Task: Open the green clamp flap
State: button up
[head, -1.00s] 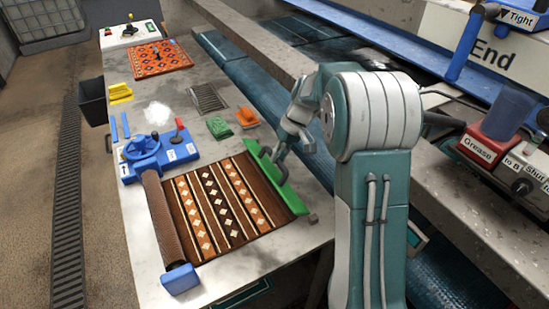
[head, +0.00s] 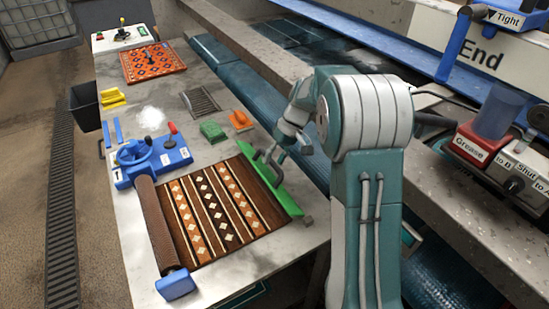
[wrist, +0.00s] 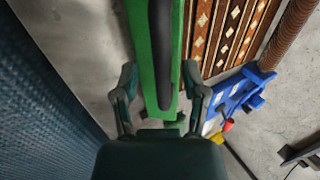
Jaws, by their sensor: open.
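The green clamp flap (head: 287,198) is a long bar along the right edge of a striped brown rug (head: 222,212). In the wrist view the flap (wrist: 143,45) runs up from between my fingers, with a dark handle (wrist: 161,40) along it. My gripper (head: 272,155) is at the far half of the flap in the head view. In the wrist view my gripper (wrist: 163,80) is open, with one finger on each side of the flap and handle. I cannot tell whether the fingers touch the handle. The flap looks down along the rug edge.
Green (head: 211,130) and orange (head: 240,119) brushes and a metal grate (head: 201,101) lie beyond the flap. A concrete ledge (head: 235,35) borders the table's right side.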

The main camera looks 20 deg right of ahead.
jog(key=v, duration=1.2)
jog(key=shift+w+a, duration=0.1)
jog(key=shift+a, duration=0.1)
jog(key=c, duration=0.8)
jog(key=s+a+n+h, duration=0.1)
jog(key=a+n+h, duration=0.3)
jog(key=a+n, duration=0.4)
jog(key=shift+s+a+f+n, duration=0.2)
jog(key=shift+f+n, duration=0.15)
jog(key=shift+n, duration=0.45)
jog(key=n+t+h, duration=0.1)
jog(key=n+h, duration=0.2)
jog(key=n, duration=0.6)
send_over(266, 173)
jog(key=shift+a+f, duration=0.2)
jog(key=shift+f, duration=2.15)
jog(key=shift+a+f, duration=0.2)
jog(key=shift+f, duration=2.15)
